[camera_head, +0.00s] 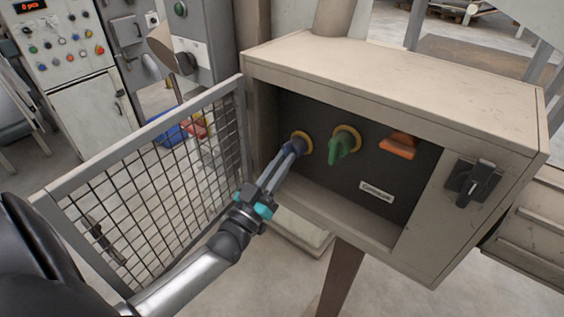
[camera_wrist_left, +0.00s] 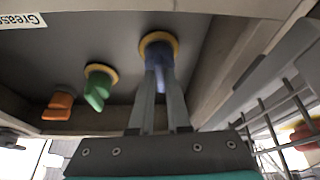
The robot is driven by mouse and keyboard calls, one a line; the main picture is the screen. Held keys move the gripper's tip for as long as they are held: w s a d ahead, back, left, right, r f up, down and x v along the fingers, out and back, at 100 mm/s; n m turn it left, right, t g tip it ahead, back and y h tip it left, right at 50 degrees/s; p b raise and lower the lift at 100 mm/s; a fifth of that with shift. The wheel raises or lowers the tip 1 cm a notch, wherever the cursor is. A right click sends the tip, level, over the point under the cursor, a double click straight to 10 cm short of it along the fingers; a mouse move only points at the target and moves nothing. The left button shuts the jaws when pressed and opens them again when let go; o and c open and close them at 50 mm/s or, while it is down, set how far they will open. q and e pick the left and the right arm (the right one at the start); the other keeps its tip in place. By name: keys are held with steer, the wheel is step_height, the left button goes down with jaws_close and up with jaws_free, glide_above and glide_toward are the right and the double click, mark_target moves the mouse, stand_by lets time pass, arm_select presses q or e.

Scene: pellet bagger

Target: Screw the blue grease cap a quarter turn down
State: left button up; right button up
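The blue grease cap (camera_head: 299,142) sits in a yellow ring on the dark back panel inside the beige box (camera_head: 400,75). In the left wrist view the blue cap (camera_wrist_left: 159,56) is at the upper middle, its tab between my two fingers. My left gripper (camera_head: 293,151) reaches in through the box's open front, with its fingers on both sides of the tab and seemingly touching it. The fingers also show in the wrist view (camera_wrist_left: 160,85). They hide part of the cap. My right gripper is not in view.
A green cap (camera_head: 341,146) in a yellow ring and an orange cap (camera_head: 399,147) sit to the right of the blue one. The mesh door (camera_head: 240,85) stands open at left, beside my left arm. A black latch (camera_head: 474,184) is on the box's right front.

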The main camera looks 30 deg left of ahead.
arm_select(q)
steer(key=o, duration=0.4)
steer(key=shift+o, duration=0.2)
steer(key=v, duration=1.5)
steer(key=shift+b, duration=0.4)
steer(key=shift+s+f, duration=0.1)
